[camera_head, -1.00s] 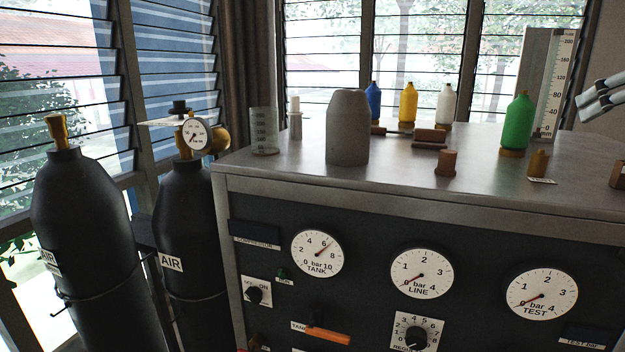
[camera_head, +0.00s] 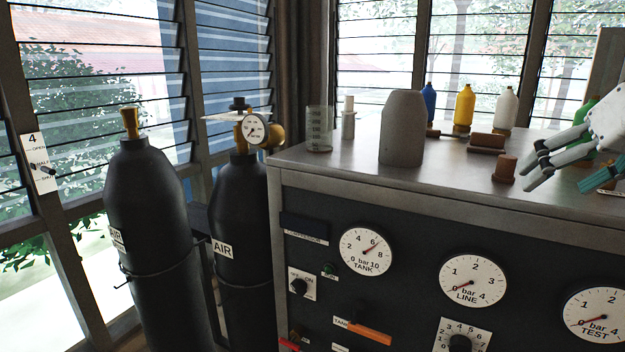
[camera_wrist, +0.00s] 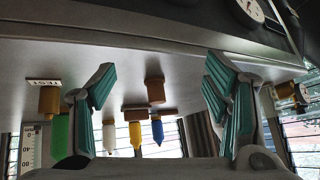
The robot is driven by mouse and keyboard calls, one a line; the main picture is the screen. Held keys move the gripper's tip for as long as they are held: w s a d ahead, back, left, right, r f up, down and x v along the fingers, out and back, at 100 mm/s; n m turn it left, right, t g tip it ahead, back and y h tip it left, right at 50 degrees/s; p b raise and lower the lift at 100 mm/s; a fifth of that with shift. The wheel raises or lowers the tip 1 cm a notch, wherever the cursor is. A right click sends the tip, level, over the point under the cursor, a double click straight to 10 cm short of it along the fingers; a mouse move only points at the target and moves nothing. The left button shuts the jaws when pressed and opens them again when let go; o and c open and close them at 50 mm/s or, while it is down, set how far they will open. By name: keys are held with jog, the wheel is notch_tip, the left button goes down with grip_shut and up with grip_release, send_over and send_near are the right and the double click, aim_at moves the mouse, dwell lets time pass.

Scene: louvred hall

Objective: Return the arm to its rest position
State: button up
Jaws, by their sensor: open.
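My gripper (camera_head: 562,182) is at the right edge of the head view, pale with dark and teal finger pads. It appears over the right part of the bench top and covers much of the green bottle (camera_head: 587,108). In the wrist view my gripper (camera_wrist: 160,88) has its two fingers wide apart, with nothing held between them. That view is upside down. A brown cork-like block (camera_wrist: 155,91) and the white, yellow and blue bottles show beyond the gap. Most of my arm is out of view.
The bench (camera_head: 345,170) carries a grey cylinder (camera_head: 402,128), a beaker (camera_head: 319,130), and blue, yellow (camera_head: 464,105) and white bottles. Its front has gauges (camera_head: 366,251) and an orange lever (camera_head: 370,333). Two black air cylinders (camera_head: 150,215) stand at left by louvred windows.

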jog(key=s+a+f+n+g, duration=0.2)
jog(key=s+a+f, duration=1.1)
jog(key=a, duration=0.4)
jog(key=shift+f+g, duration=0.4)
jog(key=shift+f, duration=0.5)
